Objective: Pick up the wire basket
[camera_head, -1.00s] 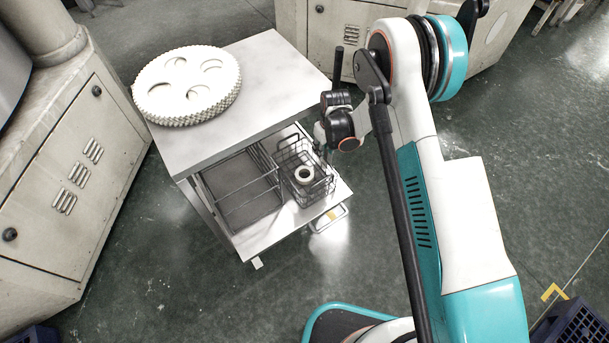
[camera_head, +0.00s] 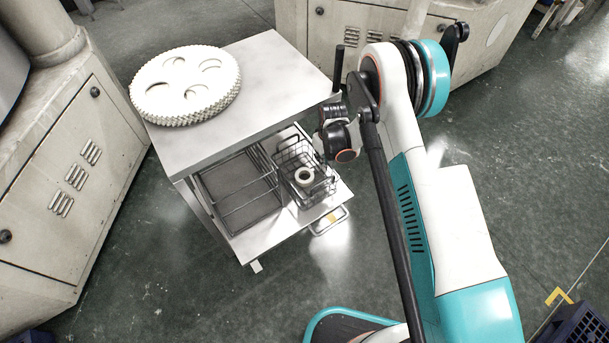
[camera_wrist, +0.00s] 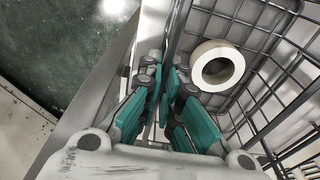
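The wire basket (camera_head: 322,188) is a dark open wire box standing in the pulled-out drawer of a cart. A cream ring (camera_head: 304,175) lies inside it. In the wrist view the basket (camera_wrist: 262,88) fills the right side, with the ring (camera_wrist: 217,66) by its near wall. My gripper (camera_wrist: 164,78) is at the basket's rim. Its teal finger pads are close together, with a rim wire running between them, and look shut on it. In the head view my wrist hides the fingertips at the basket's right far side.
The drawer (camera_head: 248,244) also holds a flat wire tray (camera_head: 240,190) left of the basket. The cart top (camera_head: 265,75) bears a stack of pale round discs (camera_head: 187,84). Pale cabinets (camera_head: 75,170) stand left and behind. The floor on the right is mostly clear.

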